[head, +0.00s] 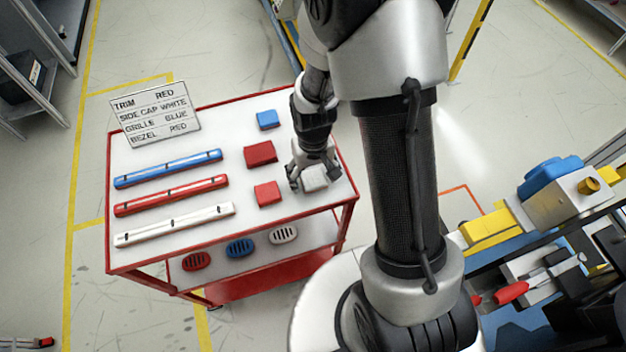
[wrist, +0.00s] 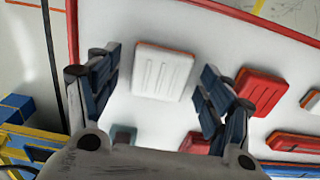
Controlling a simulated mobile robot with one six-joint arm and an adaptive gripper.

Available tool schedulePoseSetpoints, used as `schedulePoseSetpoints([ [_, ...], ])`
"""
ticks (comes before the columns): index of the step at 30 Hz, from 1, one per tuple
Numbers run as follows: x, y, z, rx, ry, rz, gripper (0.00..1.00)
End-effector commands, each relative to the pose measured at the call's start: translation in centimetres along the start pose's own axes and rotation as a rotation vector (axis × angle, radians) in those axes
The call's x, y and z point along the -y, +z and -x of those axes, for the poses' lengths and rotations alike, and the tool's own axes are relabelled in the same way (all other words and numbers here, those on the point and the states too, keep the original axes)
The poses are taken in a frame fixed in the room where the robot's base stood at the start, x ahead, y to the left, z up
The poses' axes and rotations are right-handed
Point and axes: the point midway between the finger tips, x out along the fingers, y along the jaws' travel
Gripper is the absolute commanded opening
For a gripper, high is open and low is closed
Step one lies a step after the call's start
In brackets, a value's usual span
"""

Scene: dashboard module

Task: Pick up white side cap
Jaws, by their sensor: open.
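The white side cap (head: 315,181) is a small ribbed block lying flat on the white top of the red cart, near its right edge. My gripper (head: 311,178) is low over it, with one finger on its left side. In the wrist view the white side cap (wrist: 163,74) lies between and slightly beyond the open fingers of my gripper (wrist: 163,68). White surface shows between the cap and each finger. I cannot tell the exact height of the fingertips above the cart top.
Red blocks (head: 260,153) (head: 267,194) and a blue block (head: 267,119) lie left of the gripper. Blue, red and white trim strips (head: 173,211) lie further left. A sign (head: 155,113) stands behind. Oval grilles (head: 240,248) sit on the lower shelf. The cart rim (head: 345,170) is close on the right.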

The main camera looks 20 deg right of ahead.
Motion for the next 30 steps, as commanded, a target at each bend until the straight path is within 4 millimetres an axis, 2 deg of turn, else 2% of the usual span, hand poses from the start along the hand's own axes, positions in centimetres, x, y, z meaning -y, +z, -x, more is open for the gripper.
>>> schedulePoseSetpoints([
  [2,0.0,0.0,0.07,0.0,0.0,0.0,0.73],
  [23,0.0,0.02,0.07,0.0,0.0,0.0,0.26],
  [30,0.0,0.0,0.15,0.0,0.0,0.0,0.26],
])
